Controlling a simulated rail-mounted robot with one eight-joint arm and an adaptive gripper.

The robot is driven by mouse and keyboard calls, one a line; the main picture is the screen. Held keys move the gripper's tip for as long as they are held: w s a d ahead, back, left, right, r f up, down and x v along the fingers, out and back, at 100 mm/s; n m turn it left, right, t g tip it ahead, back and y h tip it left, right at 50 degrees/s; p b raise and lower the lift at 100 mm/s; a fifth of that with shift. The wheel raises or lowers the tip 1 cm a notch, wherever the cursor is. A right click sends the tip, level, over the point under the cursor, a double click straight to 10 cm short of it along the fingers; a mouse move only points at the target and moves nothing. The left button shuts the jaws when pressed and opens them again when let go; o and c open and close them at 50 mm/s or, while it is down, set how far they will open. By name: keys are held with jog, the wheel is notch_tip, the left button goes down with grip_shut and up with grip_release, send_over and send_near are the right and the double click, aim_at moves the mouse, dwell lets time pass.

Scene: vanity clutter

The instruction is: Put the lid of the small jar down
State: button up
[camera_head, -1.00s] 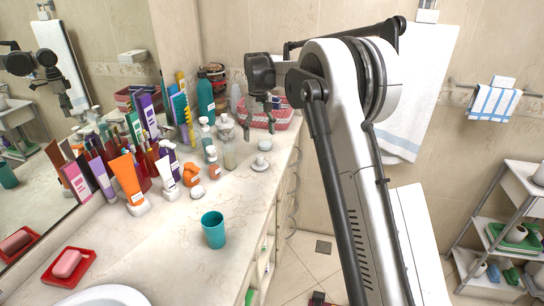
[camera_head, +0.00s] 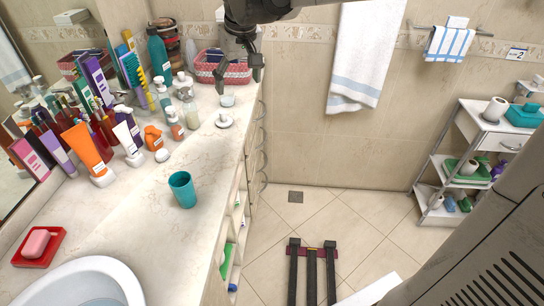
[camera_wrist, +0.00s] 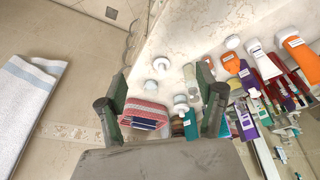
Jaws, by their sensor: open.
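The round white lid (camera_head: 224,121) with a small knob lies on the counter near its right edge. The small jar (camera_head: 228,101), low and whitish, stands just behind it, apart from it. My gripper (camera_head: 239,80) is open, with nothing between its fingers, near the back end of the counter by the jar. In the wrist view the lid (camera_wrist: 160,65) and jar (camera_wrist: 152,86) show in the gap between the open fingers (camera_wrist: 164,88). I cannot tell the exact height of the fingertips above the counter.
Pump bottles (camera_head: 191,108) stand close left of the lid. A red-and-white basket (camera_head: 222,70) is behind the jar. A teal cup (camera_head: 182,189) stands nearer the front, with clear counter around it. Tubes and boxes crowd the mirror side.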

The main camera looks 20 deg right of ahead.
jog(key=s+f+t, duration=0.1)
jog(key=s+f, duration=0.3)
jog(key=s, duration=0.8)
jog(key=s+f+m+t, duration=0.1)
jog(key=s+f, duration=0.3)
jog(key=s, duration=0.8)
jog(key=shift+f+t, duration=0.3)
jog(key=shift+t, duration=0.5)
notch_tip(320, 180, down, 3)
jog(key=b, duration=0.3)
